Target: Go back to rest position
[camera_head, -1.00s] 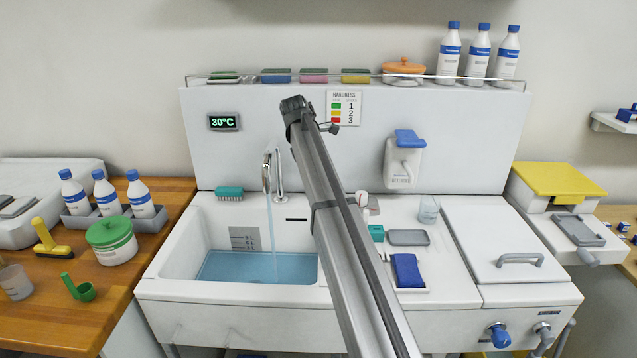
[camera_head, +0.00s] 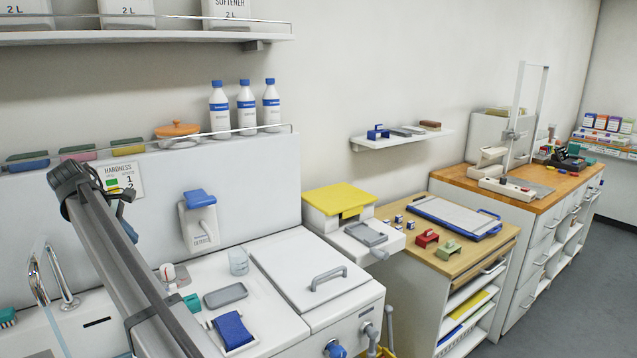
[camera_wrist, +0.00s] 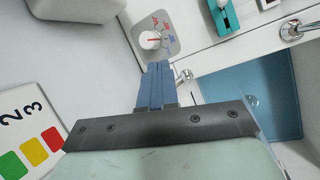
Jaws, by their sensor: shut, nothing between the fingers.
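The arm's upper end is beside the hardness card (camera_head: 122,180), which also shows in the wrist view (camera_wrist: 30,145).
Several bottles and an orange-lidded pot (camera_head: 178,131) stand on the ledge. A wooden bench (camera_head: 478,262) and open floor lie farther right.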

